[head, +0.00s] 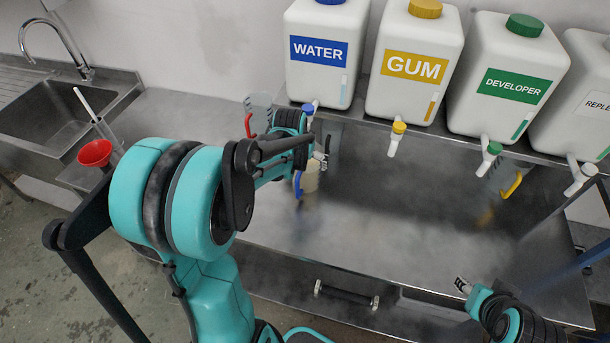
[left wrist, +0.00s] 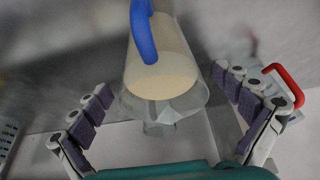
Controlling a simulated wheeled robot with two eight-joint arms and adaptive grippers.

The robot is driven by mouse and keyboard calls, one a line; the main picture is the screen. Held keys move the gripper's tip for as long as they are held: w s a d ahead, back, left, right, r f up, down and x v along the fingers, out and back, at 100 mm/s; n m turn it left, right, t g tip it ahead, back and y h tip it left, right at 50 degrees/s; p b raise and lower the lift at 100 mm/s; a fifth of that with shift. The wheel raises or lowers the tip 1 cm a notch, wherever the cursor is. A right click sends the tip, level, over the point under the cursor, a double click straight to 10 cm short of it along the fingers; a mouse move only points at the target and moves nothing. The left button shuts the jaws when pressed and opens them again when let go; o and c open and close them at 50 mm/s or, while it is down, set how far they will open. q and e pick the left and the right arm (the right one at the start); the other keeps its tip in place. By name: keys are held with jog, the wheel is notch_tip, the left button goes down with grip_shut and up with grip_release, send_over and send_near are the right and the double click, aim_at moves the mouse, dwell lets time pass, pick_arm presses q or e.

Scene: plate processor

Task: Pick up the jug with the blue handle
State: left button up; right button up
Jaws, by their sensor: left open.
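The jug with the blue handle holds a cream-coloured liquid. In the head view the jug (head: 311,180) stands on the metal bench below the water container, partly hidden by my left arm, with its blue handle (head: 298,184) facing the front. In the left wrist view the jug (left wrist: 165,62) lies between the spread fingers of my left gripper (left wrist: 162,84), its blue handle (left wrist: 143,32) at the top. My left gripper (head: 322,156) is open and close to the jug; contact cannot be told. My right gripper (head: 463,286) is low at the right, away from the jug; its jaw state is unclear.
A jug with a red handle (head: 248,124) stands just left of my left gripper; its handle also shows in the left wrist view (left wrist: 287,78). A yellow-handled jug (head: 511,185) is at the right. Containers with taps line the shelf above. The bench middle (head: 400,220) is clear.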

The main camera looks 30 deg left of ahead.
pick_arm(q)
jog(key=x, duration=0.3)
jog(key=shift+w+d+f+b, duration=0.1)
jog(key=shift+w+f+b, duration=0.1)
jog(key=shift+b, duration=0.2)
jog(key=shift+c, duration=0.3)
jog(key=c, duration=1.7)
jog(key=shift+r, duration=0.25)
jog(key=shift+s+d+r+p, duration=0.55)
jog(key=shift+s+d+p, duration=0.15)
jog(key=shift+s, duration=2.15)
jog(key=shift+s+d+r+p, duration=0.5)
jog(key=shift+s+d+p, duration=0.15)
jog(key=shift+s, duration=2.2)
jog(key=shift+s+d+r+p, duration=0.6)
jog(key=shift+s+d, duration=0.1)
jog(key=shift+s, duration=2.2)
